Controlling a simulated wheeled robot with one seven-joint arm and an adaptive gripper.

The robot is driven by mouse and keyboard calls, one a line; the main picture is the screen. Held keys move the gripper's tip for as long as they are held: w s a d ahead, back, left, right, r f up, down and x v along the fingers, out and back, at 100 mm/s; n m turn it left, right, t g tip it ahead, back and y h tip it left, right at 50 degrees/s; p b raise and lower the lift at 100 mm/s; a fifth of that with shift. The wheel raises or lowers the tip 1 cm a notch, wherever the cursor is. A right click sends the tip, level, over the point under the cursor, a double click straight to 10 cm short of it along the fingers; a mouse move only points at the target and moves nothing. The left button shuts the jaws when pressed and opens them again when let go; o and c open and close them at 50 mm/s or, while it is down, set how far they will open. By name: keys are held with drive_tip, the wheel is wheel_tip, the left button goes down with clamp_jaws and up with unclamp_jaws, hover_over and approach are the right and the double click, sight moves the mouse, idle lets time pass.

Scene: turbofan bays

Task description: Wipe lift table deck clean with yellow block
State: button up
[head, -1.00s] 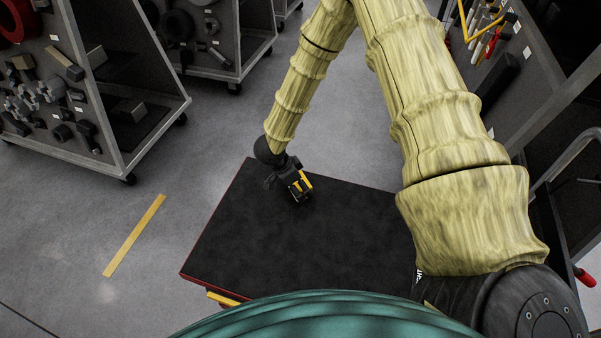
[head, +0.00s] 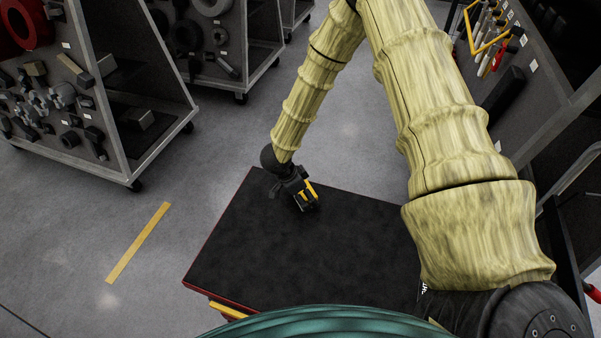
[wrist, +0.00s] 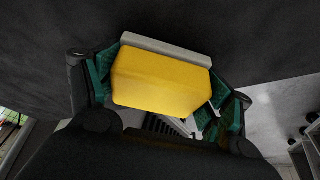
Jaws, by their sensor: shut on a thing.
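The lift table deck (head: 270,260) is a dark, mottled rectangle with a red edge, in the lower middle of the head view. It also fills the upper part of the wrist view (wrist: 240,35). My gripper (head: 305,200) is over the far part of the deck, left of my upper arm. In the wrist view my gripper (wrist: 160,90) is shut on the yellow block (wrist: 160,82), with green pads at both sides. A pale grey layer shows along the block's far side. The block is at or very near the deck; I cannot tell if it touches. My arm hides the deck's right side.
A wheeled rack with dark parts (head: 90,100) stands at upper left, with another rack (head: 220,45) behind it. A tool board (head: 500,50) is at upper right. A yellow floor strip (head: 138,243) lies left of the table. The floor between is clear.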

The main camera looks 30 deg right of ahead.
wheel_tip(320, 180, up, 4)
drive_tip(key=p, duration=0.3)
drive_tip(key=shift+r, duration=0.2)
drive_tip(key=shift+w+r+p, duration=0.15)
drive_tip(key=shift+r+p, duration=0.45)
drive_tip(key=shift+p, duration=0.25)
drive_tip(key=shift+r+p, duration=1.15)
drive_tip(key=shift+r, duration=0.1)
drive_tip(key=shift+f, duration=0.1)
